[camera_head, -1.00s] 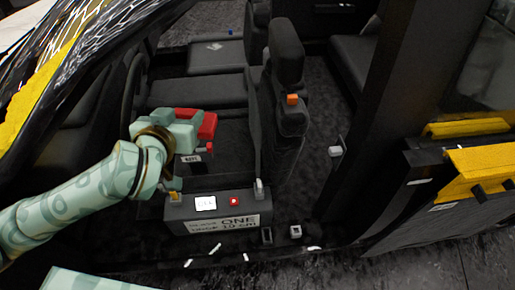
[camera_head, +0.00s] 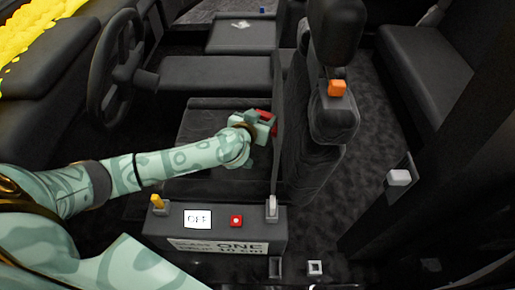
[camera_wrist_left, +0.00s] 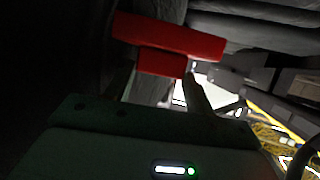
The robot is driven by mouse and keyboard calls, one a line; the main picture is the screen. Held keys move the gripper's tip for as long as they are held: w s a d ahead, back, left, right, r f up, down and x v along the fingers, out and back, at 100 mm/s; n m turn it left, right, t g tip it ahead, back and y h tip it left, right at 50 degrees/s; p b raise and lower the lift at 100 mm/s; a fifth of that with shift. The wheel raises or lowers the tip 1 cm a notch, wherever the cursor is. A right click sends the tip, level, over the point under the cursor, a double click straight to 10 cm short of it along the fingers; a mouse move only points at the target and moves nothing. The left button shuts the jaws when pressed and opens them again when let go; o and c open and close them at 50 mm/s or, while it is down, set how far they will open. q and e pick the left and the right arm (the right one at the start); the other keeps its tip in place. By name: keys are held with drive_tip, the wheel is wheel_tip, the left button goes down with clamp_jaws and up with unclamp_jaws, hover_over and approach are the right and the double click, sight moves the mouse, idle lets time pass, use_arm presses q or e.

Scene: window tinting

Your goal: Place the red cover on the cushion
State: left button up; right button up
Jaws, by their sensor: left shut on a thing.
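My left gripper (camera_head: 262,126) is shut on the red cover (camera_head: 265,113), which shows as a small red piece beside the seat backrest. In the left wrist view the red cover (camera_wrist_left: 170,38) is a wide red bar with a smaller red block under it, held between the fingers (camera_wrist_left: 160,88). The dark seat cushion (camera_head: 203,119) lies beneath my left forearm and gripper, which hide part of it. I cannot tell whether the cover touches the cushion. My right gripper is not in view.
The tall dark backrest (camera_head: 305,165) stands just right of the gripper. A grey box (camera_head: 160,232) with a yellow lever (camera_head: 157,202), a red button (camera_head: 236,221) and a display (camera_head: 198,218) is in front. A steering wheel (camera_head: 92,90) is at the left.

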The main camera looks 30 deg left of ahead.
use_arm(q)
wheel_tip(320, 180, down, 12)
drive_tip(key=b, duration=0.7)
wheel_tip(320, 180, down, 4)
drive_tip(key=b, duration=0.2)
drive_tip(key=shift+r+b, duration=0.1)
drive_tip(key=shift+b, duration=0.2)
drive_tip(key=shift+r, duration=0.3)
drive_tip(key=shift+f, duration=0.25)
drive_tip(key=o, duration=1)
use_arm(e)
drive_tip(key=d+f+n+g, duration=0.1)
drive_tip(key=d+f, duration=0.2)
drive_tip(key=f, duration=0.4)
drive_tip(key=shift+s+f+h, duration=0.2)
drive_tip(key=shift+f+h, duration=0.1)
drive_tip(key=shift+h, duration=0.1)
